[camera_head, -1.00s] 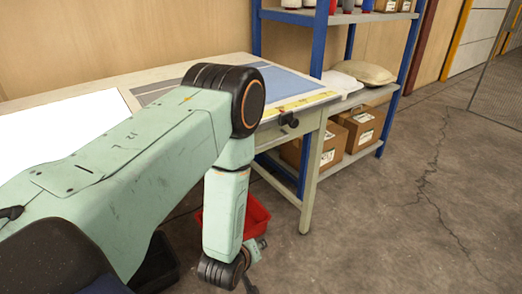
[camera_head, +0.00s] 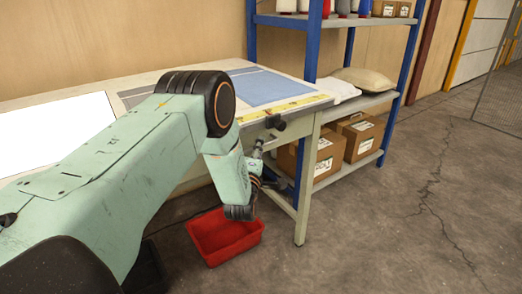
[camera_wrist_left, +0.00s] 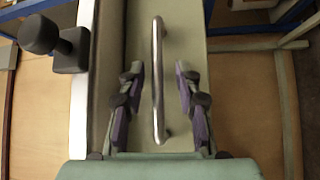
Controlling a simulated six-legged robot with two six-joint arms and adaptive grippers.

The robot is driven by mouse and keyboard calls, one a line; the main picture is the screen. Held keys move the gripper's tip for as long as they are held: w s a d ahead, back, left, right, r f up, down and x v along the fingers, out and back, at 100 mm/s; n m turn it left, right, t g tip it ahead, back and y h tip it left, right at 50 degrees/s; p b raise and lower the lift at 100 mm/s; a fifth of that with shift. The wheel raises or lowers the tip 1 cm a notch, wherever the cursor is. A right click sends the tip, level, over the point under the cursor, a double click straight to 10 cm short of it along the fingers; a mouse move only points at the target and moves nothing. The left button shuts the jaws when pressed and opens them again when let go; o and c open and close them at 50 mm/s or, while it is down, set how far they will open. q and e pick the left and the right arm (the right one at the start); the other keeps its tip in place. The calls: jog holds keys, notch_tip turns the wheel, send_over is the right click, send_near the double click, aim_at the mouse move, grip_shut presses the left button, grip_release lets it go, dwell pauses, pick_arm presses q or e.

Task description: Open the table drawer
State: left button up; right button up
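The table (camera_head: 22,105) stands along the wall, with its front edge behind my left arm. In the left wrist view, the drawer front (camera_wrist_left: 190,25) is pale green with a long metal bar handle (camera_wrist_left: 157,70). My left gripper (camera_wrist_left: 160,88) is open, with one finger on each side of the handle. A gap shows between each finger and the bar, so it is not gripped. In the head view, my left gripper (camera_head: 260,152) is just below the table's front edge, and the handle is hidden there. My right gripper is not in view.
A black knob clamp (camera_head: 275,122) sticks out from the table edge; it also shows in the left wrist view (camera_wrist_left: 40,35). A red bin (camera_head: 225,240) is on the floor below. Cardboard boxes (camera_head: 362,137) sit on the blue rack's low shelf. The floor at right is clear.

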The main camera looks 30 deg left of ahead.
pick_arm(q)
jog(key=shift+w+a+r, duration=0.15)
jog(key=shift+w+r, duration=0.1)
jog(key=shift+w, duration=0.3)
grip_shut()
dwell(0.5)
